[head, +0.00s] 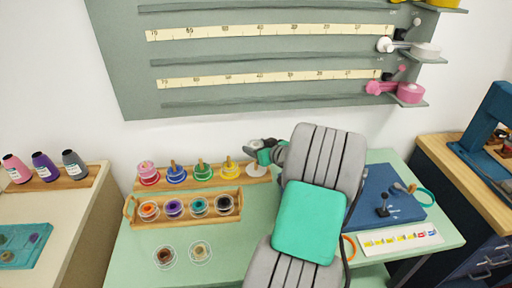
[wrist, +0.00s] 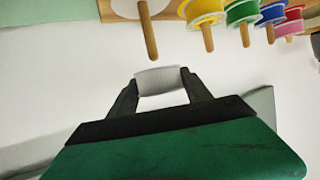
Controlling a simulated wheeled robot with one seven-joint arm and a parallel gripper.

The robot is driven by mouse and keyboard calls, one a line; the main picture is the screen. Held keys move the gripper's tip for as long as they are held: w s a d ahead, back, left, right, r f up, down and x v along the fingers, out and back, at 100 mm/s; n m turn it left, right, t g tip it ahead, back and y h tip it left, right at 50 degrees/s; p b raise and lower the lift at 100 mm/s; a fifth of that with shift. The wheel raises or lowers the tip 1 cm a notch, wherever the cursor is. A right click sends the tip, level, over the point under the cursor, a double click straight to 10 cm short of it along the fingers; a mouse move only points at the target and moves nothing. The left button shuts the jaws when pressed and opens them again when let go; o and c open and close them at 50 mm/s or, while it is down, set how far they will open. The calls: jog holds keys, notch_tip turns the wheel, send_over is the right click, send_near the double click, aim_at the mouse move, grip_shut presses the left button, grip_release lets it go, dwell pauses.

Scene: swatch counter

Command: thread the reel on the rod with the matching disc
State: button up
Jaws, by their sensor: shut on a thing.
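My gripper (wrist: 160,88) is shut on a white reel (wrist: 159,80) in the wrist view, with one dark finger at each end of it. A bare wooden rod (wrist: 149,35) on a white disc (wrist: 130,7) is just beyond the reel in that view; the two look apart. The white disc also shows at the right end of the rod board in the head view (head: 256,171). My gripper (head: 252,146) is above that end; the reel is hard to make out there. Yellow (head: 229,171), green (head: 202,172), blue (head: 176,174) and pink-red (head: 148,174) rod stations carry coloured pieces.
A wooden tray (head: 185,220) in front of the rod board holds several coloured reels. Brown (head: 164,256) and beige (head: 200,251) reels sit on the green counter (head: 135,262). A blue board (head: 378,190) lies at the right, partly behind my arm.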

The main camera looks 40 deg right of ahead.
jog(key=shift+f+b, duration=1.2)
jog(key=shift+f, duration=0.1)
jog(key=o, duration=1.4)
jog(key=shift+r+p, duration=1.5)
jog(key=shift+r, duration=2.1)
